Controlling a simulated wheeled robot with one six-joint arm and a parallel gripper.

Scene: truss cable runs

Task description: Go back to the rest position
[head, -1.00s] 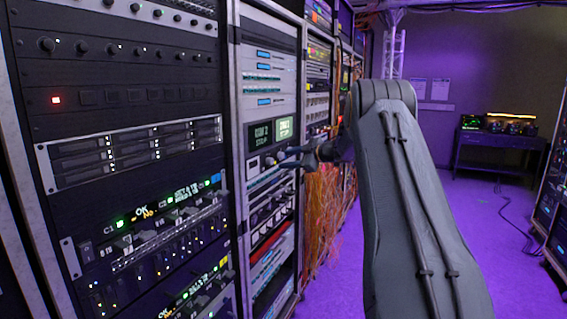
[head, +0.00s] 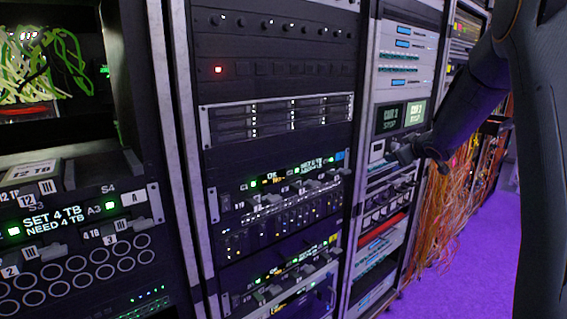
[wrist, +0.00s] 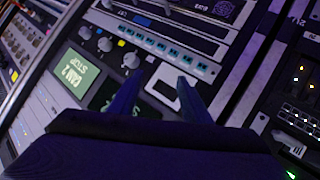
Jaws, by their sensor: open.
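My gripper (head: 399,152) is at the right of the head view, in front of a light grey rack panel. In the wrist view its two fingers (wrist: 158,90) stand apart with a gap between them, and nothing is held. Behind the fingers is the grey panel (wrist: 185,70) with white knobs, a row of teal buttons and a green display reading CAM 2 STOP (wrist: 75,72). Whether the fingertips touch the panel cannot be told. My arm fills the right edge of the head view.
A dark rack (head: 270,60) with a red light stands in the middle. At left is a storage unit (head: 75,225) reading SET 4 TB, NEED 4 TB, below tangled green cables (head: 50,70). Orange cables (head: 450,215) hang at right. Purple floor (head: 475,270) is clear at lower right.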

